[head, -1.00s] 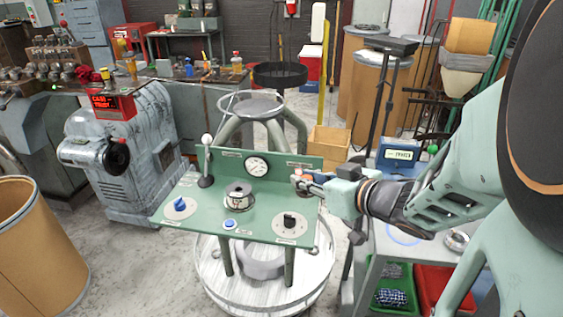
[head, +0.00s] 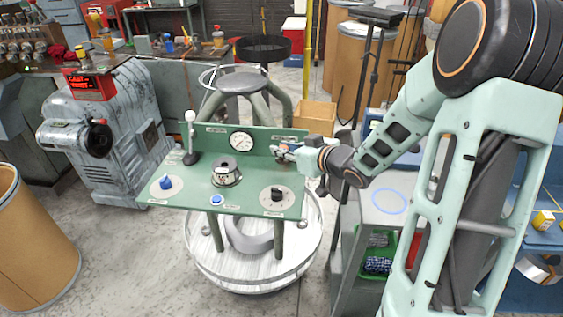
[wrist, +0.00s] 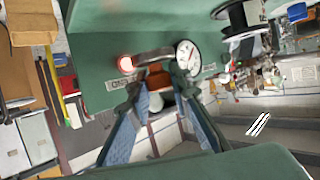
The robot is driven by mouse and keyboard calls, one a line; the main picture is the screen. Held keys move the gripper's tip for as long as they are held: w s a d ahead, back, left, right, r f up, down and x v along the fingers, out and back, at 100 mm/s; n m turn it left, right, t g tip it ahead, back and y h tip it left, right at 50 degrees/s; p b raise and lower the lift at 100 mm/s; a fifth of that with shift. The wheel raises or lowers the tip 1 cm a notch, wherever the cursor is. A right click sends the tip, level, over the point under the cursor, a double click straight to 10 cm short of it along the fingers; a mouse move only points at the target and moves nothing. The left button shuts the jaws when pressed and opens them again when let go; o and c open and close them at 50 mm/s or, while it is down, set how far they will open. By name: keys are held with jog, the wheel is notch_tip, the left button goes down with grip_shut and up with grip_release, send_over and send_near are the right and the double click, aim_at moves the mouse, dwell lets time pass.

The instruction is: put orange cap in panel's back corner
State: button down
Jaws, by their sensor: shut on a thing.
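The green control panel (head: 240,198) stands on legs, with an upright back plate carrying a round gauge (head: 240,142). My gripper (head: 284,151) is at the right end of this back plate, above the panel's back right corner. In the wrist view its fingers close on a small orange cap (wrist: 158,79), partly hidden between the fingertips. The cap is close to the panel's green surface; whether it touches is not clear. A lit red lamp (wrist: 125,64) and the gauge (wrist: 188,57) show just beyond the fingertips.
The panel bears a white-knobbed lever (head: 190,135), a spool (head: 226,173), a blue knob (head: 166,182), a blue button (head: 216,200) and a black knob (head: 277,194). A grey cart (head: 372,225) stands close on the right. A cardboard box (head: 314,116) lies behind.

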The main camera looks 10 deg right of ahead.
aim_at(282, 169)
jog(key=shift+w+f, duration=0.85)
jog(key=shift+f, duration=0.15)
jog(key=shift+f+b, duration=0.55)
jog(key=shift+f, duration=0.85)
jog(key=shift+f, duration=0.1)
jog(key=shift+f, duration=0.2)
jog(key=c, duration=1.8)
grip_release()
jog(key=shift+r, duration=0.1)
jog(key=shift+o, duration=0.2)
